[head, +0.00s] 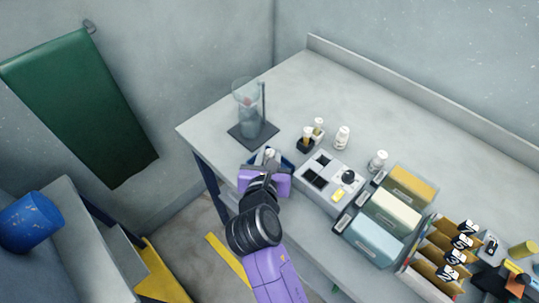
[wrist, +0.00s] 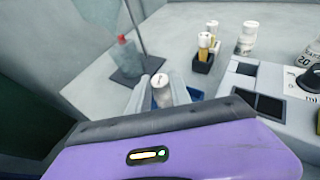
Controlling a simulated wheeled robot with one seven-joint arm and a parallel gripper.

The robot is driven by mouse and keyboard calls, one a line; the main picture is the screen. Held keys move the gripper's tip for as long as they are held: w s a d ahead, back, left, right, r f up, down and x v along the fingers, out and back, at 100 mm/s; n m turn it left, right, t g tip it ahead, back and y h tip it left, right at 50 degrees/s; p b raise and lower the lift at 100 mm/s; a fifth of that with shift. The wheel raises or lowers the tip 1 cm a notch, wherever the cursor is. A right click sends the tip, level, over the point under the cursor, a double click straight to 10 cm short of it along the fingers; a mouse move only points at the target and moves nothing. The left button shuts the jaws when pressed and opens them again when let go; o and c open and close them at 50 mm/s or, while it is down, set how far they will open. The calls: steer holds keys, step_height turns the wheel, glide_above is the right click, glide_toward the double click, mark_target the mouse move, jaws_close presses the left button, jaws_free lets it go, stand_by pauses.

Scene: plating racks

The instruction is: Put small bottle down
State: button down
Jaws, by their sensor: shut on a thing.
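My gripper (head: 268,160) is at the near left edge of the bench, in front of the dark stand. In the wrist view my gripper (wrist: 161,92) is shut on a small bottle (wrist: 163,92) with a pale top, seen upright between the two fingers. In the head view the bottle is mostly hidden by the gripper. A blue tray (wrist: 194,95) shows behind and beside the fingers. I cannot tell whether the bottle touches it.
A clear vessel on a dark stand (head: 253,134) is just behind the gripper. A dark holder with small vials (head: 305,145), white bottles (head: 342,137) and a grey panel with a knob (head: 329,180) lie to the right. The back of the bench (head: 310,75) is clear.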

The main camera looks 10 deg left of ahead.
steer(key=c, duration=1.2)
jaws_free()
steer(key=shift+f, duration=0.1)
steer(key=shift+s, duration=0.1)
steer(key=v, duration=1.2)
